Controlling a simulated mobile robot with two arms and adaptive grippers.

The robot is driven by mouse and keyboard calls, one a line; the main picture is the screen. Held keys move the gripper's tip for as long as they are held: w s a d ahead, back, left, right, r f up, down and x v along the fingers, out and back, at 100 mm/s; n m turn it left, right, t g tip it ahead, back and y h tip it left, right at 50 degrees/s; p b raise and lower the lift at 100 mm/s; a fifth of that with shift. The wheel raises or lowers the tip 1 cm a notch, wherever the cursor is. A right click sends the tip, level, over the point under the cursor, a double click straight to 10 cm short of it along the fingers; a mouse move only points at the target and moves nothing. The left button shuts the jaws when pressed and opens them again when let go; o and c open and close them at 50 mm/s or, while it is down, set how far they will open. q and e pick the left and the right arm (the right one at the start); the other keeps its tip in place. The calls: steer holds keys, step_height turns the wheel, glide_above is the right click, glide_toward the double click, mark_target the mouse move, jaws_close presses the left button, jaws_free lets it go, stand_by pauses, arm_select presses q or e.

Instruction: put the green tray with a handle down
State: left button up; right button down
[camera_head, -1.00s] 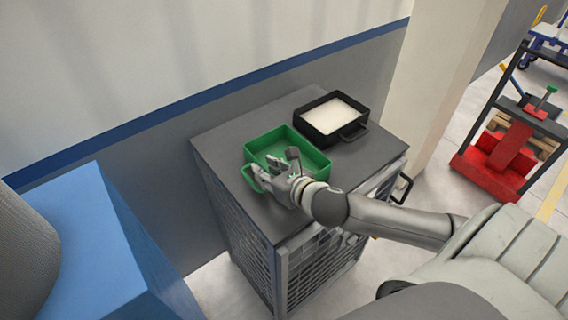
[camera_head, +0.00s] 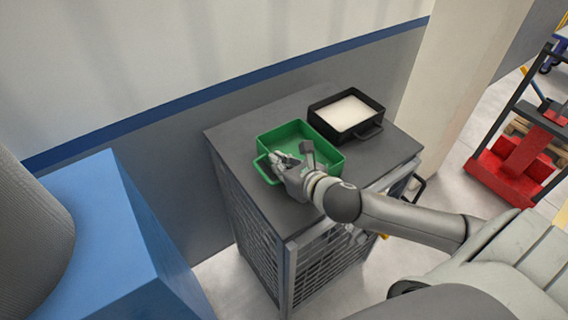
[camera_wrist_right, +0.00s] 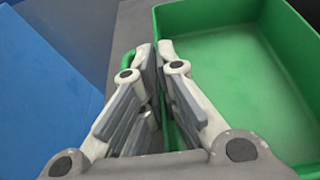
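The green tray (camera_head: 328,160) with a handle is level at the cabinet top, left of a black tray. I cannot tell whether its underside fully touches the surface. Its handle (camera_head: 263,172) is on the near left side. My right gripper (camera_head: 284,160) is at that handle side. In the right wrist view the two fingers (camera_wrist_right: 158,50) are close together around the handle (camera_wrist_right: 128,62), with the tray's inside (camera_wrist_right: 235,85) to their right. The fingers hide part of the handle. My left gripper is not in view.
The dark grey cabinet top (camera_head: 235,130) has free room left of and in front of the green tray. The black tray (camera_head: 372,103) with white contents stands close behind on the right. A blue box (camera_head: 90,220) is at the left. A red trolley (camera_head: 510,170) stands at the right.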

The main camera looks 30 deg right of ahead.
steer(key=shift+r, duration=0.55)
steer(key=s+a+r+m+g+h+p, duration=0.1)
steer(key=s+a+r+m+h+p, duration=0.2)
steer(key=s+a+r+m+h, duration=0.3)
steer(key=s+a+r+h, duration=0.1)
steer(key=s+r, duration=0.2)
steer(key=r, duration=0.1)
steer(key=shift+r+m+g+h, duration=0.3)
steer(key=shift+r, duration=0.05)
stand_by(0.5)
steer(key=shift+s+r, duration=0.1)
steer(key=shift+s, duration=0.05)
stand_by(0.6)
